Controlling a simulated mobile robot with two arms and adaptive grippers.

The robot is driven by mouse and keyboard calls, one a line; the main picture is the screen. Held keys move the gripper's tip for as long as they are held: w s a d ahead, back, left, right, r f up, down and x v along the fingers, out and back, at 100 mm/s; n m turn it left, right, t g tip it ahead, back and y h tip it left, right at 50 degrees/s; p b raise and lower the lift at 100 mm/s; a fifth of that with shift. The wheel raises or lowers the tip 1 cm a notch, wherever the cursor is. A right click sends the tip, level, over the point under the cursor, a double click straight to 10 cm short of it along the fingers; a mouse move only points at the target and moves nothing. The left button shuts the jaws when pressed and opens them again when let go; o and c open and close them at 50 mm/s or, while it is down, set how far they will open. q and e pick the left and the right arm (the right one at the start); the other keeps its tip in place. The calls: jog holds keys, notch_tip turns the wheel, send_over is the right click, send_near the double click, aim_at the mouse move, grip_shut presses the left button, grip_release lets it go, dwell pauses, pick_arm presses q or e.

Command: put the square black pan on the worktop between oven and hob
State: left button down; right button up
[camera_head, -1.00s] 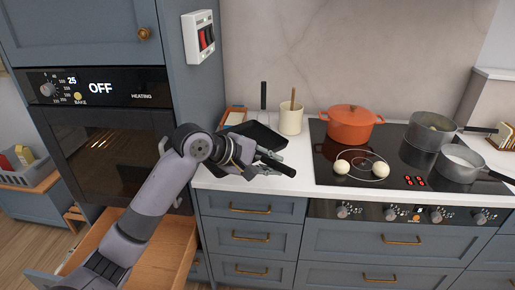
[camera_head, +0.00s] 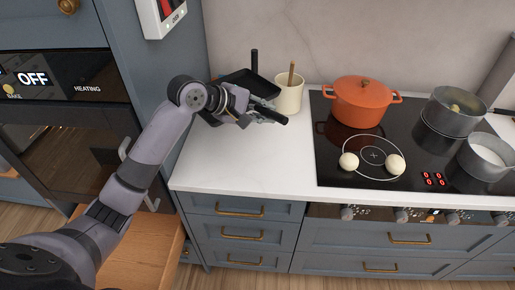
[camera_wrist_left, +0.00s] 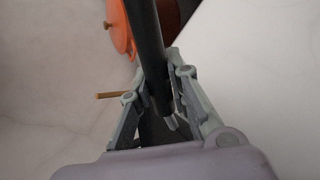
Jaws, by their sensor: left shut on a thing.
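The square black pan (camera_head: 247,83) is at the left back of the white worktop (camera_head: 230,165), between the oven and the hob. My left gripper (camera_head: 262,114) is shut on its black handle, which sticks out to the right past the fingers. In the left wrist view the dark handle (camera_wrist_left: 149,50) runs between the fingers of this gripper (camera_wrist_left: 158,98). My gripper hides part of the pan, and I cannot tell whether it touches the worktop. My right gripper is in neither view.
A cream crock (camera_head: 289,97) with a wooden utensil stands just right of the pan. The hob (camera_head: 335,165) carries an orange pot (camera_head: 361,104), two grey saucepans and two pale round things. The worktop's front is clear. An open wooden drawer (camera_head: 140,255) is below left.

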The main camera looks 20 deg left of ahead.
pick_arm(q)
notch_tip(320, 180, down, 17)
jog(key=shift+a+f+p, duration=0.1)
jog(key=shift+p, duration=0.5)
jog(key=c, duration=2)
grip_release()
jog(key=shift+f, duration=0.1)
jog(key=shift+o, duration=1)
jog(key=b+v, duration=0.1)
jog(key=v, duration=1.1)
